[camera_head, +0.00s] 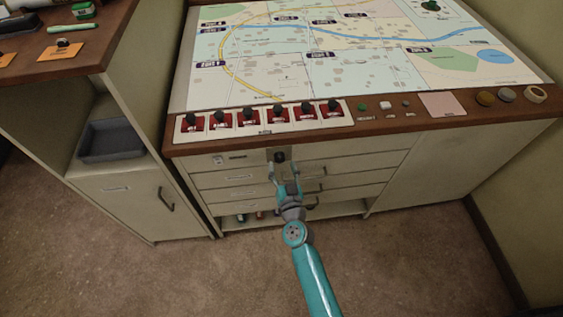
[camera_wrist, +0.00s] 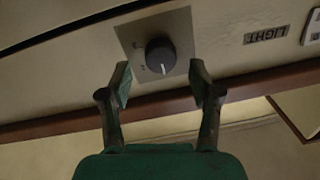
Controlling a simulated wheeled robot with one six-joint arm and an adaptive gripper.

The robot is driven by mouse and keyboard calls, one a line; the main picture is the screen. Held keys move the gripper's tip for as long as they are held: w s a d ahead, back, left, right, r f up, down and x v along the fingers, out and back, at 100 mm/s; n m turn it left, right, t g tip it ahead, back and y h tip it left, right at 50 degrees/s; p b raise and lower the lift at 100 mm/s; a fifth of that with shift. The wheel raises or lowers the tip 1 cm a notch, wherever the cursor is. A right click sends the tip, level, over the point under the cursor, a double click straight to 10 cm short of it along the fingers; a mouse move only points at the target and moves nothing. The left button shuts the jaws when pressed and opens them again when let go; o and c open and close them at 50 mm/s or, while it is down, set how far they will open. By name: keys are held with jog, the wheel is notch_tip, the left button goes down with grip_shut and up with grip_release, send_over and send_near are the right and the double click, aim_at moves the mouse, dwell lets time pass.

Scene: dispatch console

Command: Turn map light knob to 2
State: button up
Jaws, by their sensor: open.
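The map light knob (camera_head: 280,157) is a small dark round knob on a grey plate on the console front, below the row of red switches. In the wrist view the knob (camera_wrist: 160,55) sits on its plate (camera_wrist: 128,36), with a white pointer line toward the bottom of the picture. Faint marks lie left of the knob, too small to read. My gripper (camera_head: 284,176) is just in front of and below the knob. In the wrist view its two fingers (camera_wrist: 160,86) are spread apart on either side, with the knob slightly beyond the tips and not held.
An upside-down LIGHT label (camera_wrist: 266,36) is right of the knob in the wrist view. Drawers (camera_head: 240,180) with handles lie below. Red switches (camera_head: 249,118) line the map table (camera_head: 440,131) edge above. A cabinet (camera_head: 125,200) stands at left; the floor in front is clear.

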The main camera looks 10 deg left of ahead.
jog(key=shift+x, duration=1.15)
jog(key=shift+c, duration=0.2)
jog(key=c, duration=1.1)
jog(key=m, duration=0.6)
jog(key=shift+m, duration=0.3)
jog(key=m, duration=0.5)
jog(key=shift+f+t, duration=0.15)
jog(key=shift+t, duration=0.15)
jog(key=shift+m, duration=0.4)
